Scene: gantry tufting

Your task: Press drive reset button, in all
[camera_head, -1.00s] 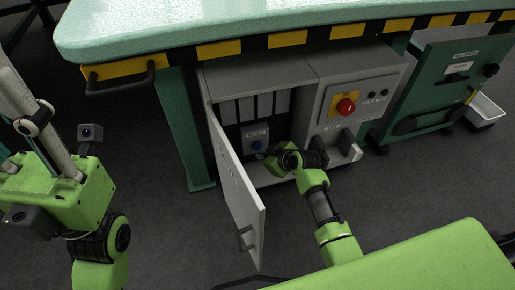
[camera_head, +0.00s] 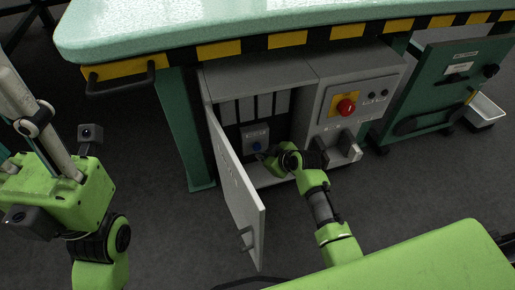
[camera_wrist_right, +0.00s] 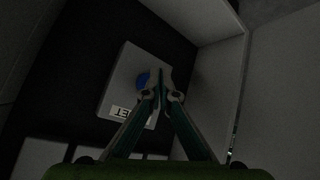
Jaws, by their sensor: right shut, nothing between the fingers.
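The drive reset button is a round blue button (camera_head: 256,146) on a small grey box (camera_head: 250,133) inside the open cabinet. In the right wrist view the blue button (camera_wrist_right: 143,81) is partly hidden behind my fingertips, and part of a label ending in "ET" shows on the box. My right gripper (camera_head: 264,155) is inside the cabinet opening, its fingers shut and empty. In the wrist view its fingertips (camera_wrist_right: 160,92) overlap the button's right edge; I cannot tell whether they touch it. My left gripper is not seen; only my left arm shows at the left.
The cabinet door (camera_head: 236,190) hangs open at the left of the opening. A red emergency stop button (camera_head: 346,107) on a yellow plate sits on the panel to the right. The pale green table top (camera_head: 250,25) overhangs the cabinet. A green cart (camera_head: 440,85) stands at the right.

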